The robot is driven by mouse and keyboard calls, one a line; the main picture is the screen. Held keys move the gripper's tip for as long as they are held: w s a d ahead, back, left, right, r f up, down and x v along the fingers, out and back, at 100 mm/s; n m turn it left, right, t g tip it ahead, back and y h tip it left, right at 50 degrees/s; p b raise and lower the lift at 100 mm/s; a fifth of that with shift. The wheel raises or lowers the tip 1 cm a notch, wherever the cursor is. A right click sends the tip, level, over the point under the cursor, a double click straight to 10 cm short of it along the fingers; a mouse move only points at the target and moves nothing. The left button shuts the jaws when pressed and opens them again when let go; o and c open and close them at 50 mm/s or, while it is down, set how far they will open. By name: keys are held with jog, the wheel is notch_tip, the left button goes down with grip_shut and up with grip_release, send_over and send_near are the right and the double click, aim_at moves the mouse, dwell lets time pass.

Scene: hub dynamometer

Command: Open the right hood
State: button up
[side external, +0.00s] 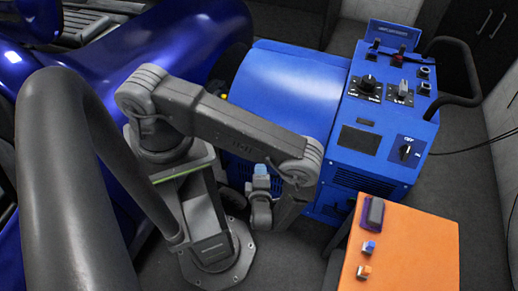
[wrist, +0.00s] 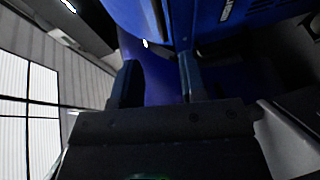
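A blue machine with a smooth curved cover (side external: 290,88) stands behind my arm in the side external view. The cover looks closed; which part is the right hood I cannot tell. My gripper shows in the wrist view (wrist: 158,70), with two dark fingers apart and nothing held between them. Blue surfaces (wrist: 165,25) lie beyond the fingertips; contact with them cannot be told. In the side external view my arm is folded in front of the machine, and the fingers are not clear.
A blue control box (side external: 385,110) with knobs and switches adjoins the cover on the right. An orange table (side external: 415,250) with small coloured items stands front right. A large dark pipe (side external: 70,190) and shiny blue bodywork (side external: 150,40) fill the left. Grey floor (side external: 470,215) is clear at right.

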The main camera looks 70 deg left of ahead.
jog(key=x, duration=1.2)
jog(key=shift+w+a, duration=0.1)
jog(key=shift+a, duration=0.2)
jog(key=shift+c, duration=0.2)
grip_shut()
